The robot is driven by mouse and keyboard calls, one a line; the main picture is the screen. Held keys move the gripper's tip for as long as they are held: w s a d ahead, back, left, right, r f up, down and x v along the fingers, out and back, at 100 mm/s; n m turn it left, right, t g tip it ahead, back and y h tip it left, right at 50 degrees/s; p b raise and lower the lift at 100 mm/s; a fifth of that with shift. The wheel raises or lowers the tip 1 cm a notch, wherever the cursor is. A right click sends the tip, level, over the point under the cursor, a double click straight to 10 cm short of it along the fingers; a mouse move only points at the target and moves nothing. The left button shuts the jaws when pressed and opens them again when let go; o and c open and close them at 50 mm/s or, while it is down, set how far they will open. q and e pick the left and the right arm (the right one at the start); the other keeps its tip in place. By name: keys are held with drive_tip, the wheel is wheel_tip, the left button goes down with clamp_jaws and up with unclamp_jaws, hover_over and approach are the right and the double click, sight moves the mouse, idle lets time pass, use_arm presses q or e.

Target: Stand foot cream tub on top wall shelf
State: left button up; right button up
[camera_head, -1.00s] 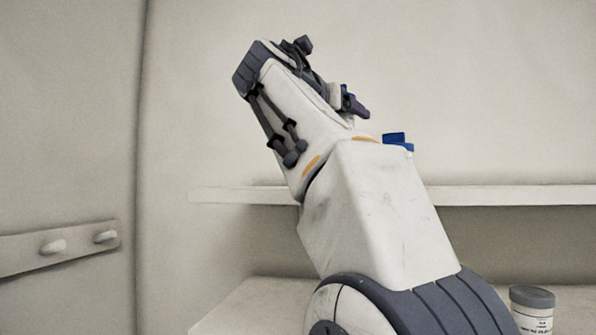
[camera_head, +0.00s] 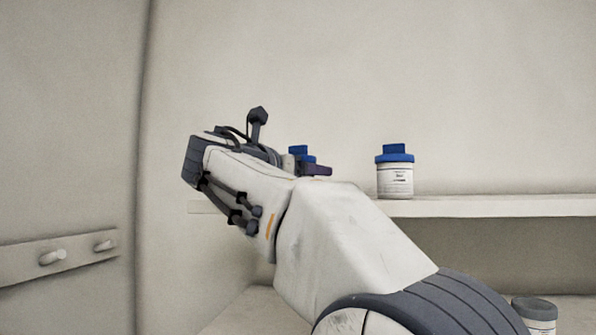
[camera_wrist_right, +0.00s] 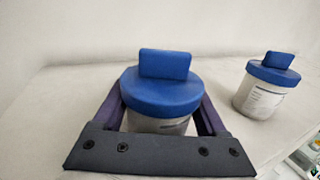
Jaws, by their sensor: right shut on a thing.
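My right gripper (camera_head: 318,169) is shut on a white tub with a blue lid and raised blue grip, held upright. In the head view only its blue lid (camera_head: 301,152) shows behind my arm; in the right wrist view the tub (camera_wrist_right: 162,95) sits between both fingers. Its label is mostly hidden, so I cannot read what it holds. It is at the upper wall shelf (camera_head: 480,206), towards its left end. I cannot tell whether its base touches the shelf. My left gripper is out of view.
A similar blue-lidded tub (camera_head: 395,178) stands on the upper shelf to the right, apart from the held one. A grey-lidded tub (camera_head: 535,310) stands on the lower surface. A peg rail (camera_head: 75,252) is on the left wall. The upper shelf's right part is clear.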

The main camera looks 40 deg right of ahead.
drive_tip(key=shift+f, duration=0.15)
drive_tip(key=o, duration=1.6)
drive_tip(key=shift+c, duration=0.2)
drive_tip(key=shift+r, duration=0.25)
drive_tip(key=b+v, duration=0.4)
drive_tip(key=v, duration=0.8)
drive_tip(key=shift+d, duration=0.1)
